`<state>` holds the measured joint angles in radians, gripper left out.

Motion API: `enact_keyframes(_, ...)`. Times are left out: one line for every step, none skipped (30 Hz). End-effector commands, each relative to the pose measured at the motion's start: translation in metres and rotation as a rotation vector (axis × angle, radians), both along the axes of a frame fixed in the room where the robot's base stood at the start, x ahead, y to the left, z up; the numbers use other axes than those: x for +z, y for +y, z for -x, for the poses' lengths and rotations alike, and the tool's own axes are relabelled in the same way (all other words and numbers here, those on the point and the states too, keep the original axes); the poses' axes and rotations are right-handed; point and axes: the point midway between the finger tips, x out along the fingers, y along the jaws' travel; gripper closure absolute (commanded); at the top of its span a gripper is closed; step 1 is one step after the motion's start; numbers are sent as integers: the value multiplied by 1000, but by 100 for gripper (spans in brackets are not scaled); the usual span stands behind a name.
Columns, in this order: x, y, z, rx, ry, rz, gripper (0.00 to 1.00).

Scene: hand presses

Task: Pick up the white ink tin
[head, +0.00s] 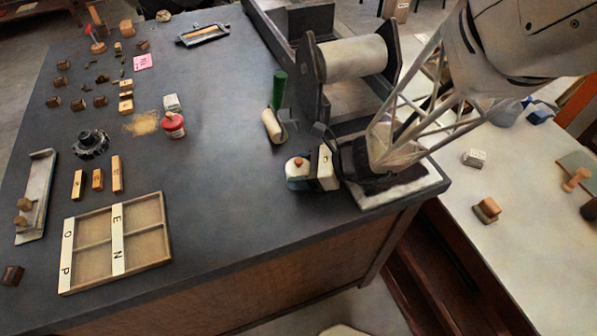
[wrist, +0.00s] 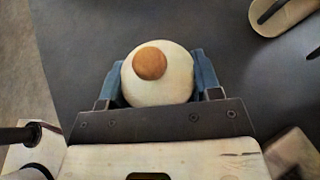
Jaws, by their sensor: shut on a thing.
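The white ink tin (head: 297,164) is round and pale with an orange-brown knob on top. It also shows in the wrist view (wrist: 158,88), upright between two blue fingers. My gripper (head: 299,174) is shut on the tin, one finger on each side, which the wrist view (wrist: 158,72) shows too. The tin's lower part is hidden by a finger in the head view. I cannot tell whether its base touches the dark table.
The dark table (head: 225,180) is clear left of my gripper. Close behind stand a hand roller (head: 272,125) with a green handle and the press (head: 350,60). A red tin (head: 174,126), wooden blocks and a divided tray (head: 167,225) lie further left. The table's front edge is near.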

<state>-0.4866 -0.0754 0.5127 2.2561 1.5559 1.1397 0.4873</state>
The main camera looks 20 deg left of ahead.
Motion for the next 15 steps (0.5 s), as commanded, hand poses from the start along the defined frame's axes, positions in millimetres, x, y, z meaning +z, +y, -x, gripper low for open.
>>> enact_keyframes(4, 0, 0, 0, -2, -2, 74)
enact_keyframes(6, 0, 0, 0, -3, -2, 74)
enact_keyframes(9, 0, 0, 0, -2, -1, 74)
enact_keyframes(11, 0, 0, 1, -2, -1, 74)
enact_keyframes(14, 0, 0, 1, -2, -1, 74)
enact_keyframes(19, 0, 0, 1, -3, -1, 74)
enact_keyframes(23, 0, 0, 1, -3, -1, 74)
enact_keyframes(27, 0, 0, 0, -3, -1, 74)
enact_keyframes(33, 0, 0, 1, -4, -2, 74)
enact_keyframes(31, -4, 4, -1, -1, 0, 74)
enact_keyframes(31, -7, 7, -1, 0, 0, 74)
enact_keyframes(31, -12, 12, -1, 1, 0, 74)
enact_keyframes(31, -15, 15, -1, 1, 0, 74)
enact_keyframes(32, -18, 18, -2, -1, 0, 74)
enact_keyframes(32, -22, 22, -2, -1, 0, 74)
